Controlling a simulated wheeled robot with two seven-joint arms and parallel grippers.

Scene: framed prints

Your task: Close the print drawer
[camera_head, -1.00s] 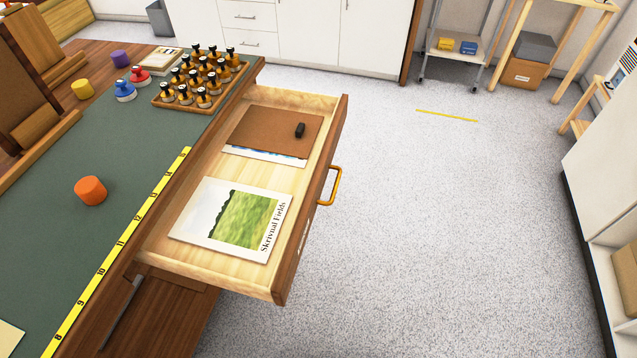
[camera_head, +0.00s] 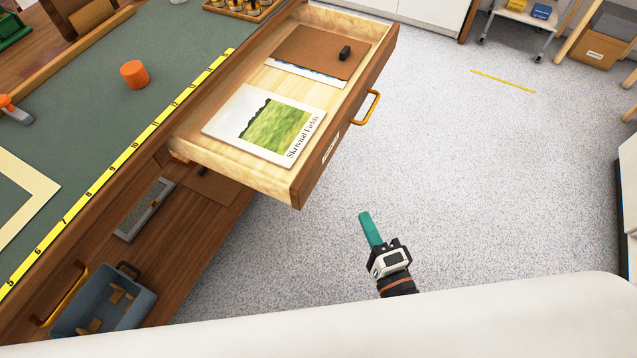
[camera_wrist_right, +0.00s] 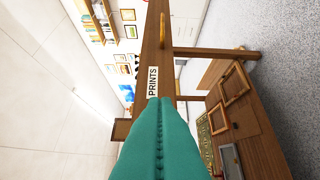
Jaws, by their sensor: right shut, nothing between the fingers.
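The print drawer (camera_head: 188,148) is pulled out of the workbench in the head view. It holds a landscape print (camera_head: 262,122) and a brown board (camera_head: 318,50) with a small black object on it. Its yellow handle (camera_head: 369,108) is on the front panel. My right gripper (camera_head: 366,218) is shut and empty, over the floor below and right of the drawer front, apart from it. In the right wrist view the teal fingers (camera_wrist_right: 160,115) point toward the drawer front with its PRINTS label (camera_wrist_right: 153,82) and the handle (camera_wrist_right: 162,32). My left gripper is not in view.
The green-topped bench (camera_head: 90,110) carries an orange cylinder (camera_head: 134,74) and a yellow ruler (camera_head: 108,180) along its edge. A blue-grey bin (camera_head: 135,308) sits low at the bench's front.

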